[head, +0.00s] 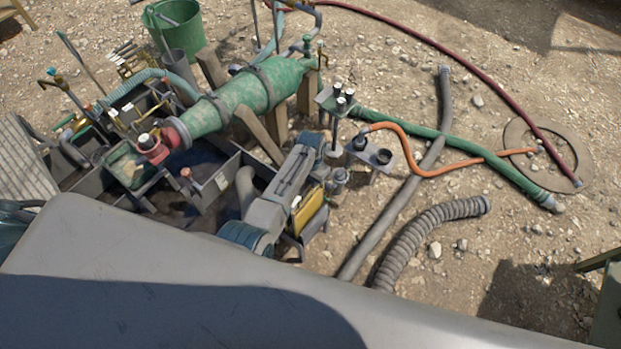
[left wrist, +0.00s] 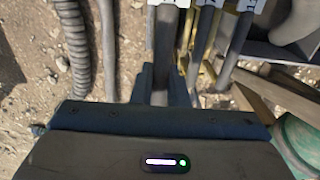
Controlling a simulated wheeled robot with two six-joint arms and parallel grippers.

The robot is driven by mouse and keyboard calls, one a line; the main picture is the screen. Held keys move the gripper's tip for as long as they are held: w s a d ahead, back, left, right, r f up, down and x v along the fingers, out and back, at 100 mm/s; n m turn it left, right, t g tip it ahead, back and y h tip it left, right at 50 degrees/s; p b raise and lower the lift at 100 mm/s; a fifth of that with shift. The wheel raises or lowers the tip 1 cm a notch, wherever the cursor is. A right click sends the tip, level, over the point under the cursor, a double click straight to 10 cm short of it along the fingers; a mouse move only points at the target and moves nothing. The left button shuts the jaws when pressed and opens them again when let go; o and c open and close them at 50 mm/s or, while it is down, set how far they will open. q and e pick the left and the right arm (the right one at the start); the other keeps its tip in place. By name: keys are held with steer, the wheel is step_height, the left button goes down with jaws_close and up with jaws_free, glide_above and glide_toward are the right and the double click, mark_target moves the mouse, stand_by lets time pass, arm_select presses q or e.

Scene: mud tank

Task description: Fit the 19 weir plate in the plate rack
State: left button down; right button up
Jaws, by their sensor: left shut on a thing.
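My left gripper (head: 328,187) is at the end of the grey arm in the middle of the head view. In the left wrist view its dark fingers (left wrist: 167,80) are shut on a narrow grey plate (left wrist: 166,38), seen edge-on, with a white tag at the top edge. The tag's number is cut off. More tagged grey plates (left wrist: 236,42) stand to its right, apart from it, beside yellowish bars. A yellow plate (head: 310,212) shows just below the gripper in the head view. I cannot tell the plate rack's slots apart. My right gripper is not in view.
A green tank (head: 250,90) on wooden supports stands beyond the arm. Dark troughs (head: 215,185) lie left of it. A grey smooth hose (head: 405,195) and ribbed hose (head: 430,228) lie to the right. Green and orange hoses cross the gravel. Open gravel (head: 510,225) lies farther right.

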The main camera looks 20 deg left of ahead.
arm_select(q)
steer(key=shift+f+b, duration=0.65)
steer(key=shift+f, duration=0.4)
steer(key=shift+w+f, duration=0.1)
steer(key=shift+f, duration=0.15)
steer(key=shift+d+f+b, duration=0.1)
steer(key=shift+f+b, duration=0.95)
steer(key=shift+f, duration=0.05)
steer(key=shift+f+b, duration=0.45)
steer(key=shift+f, duration=0.2)
steer(key=c, duration=1.4)
jaws_free()
steer(key=shift+o, duration=0.3)
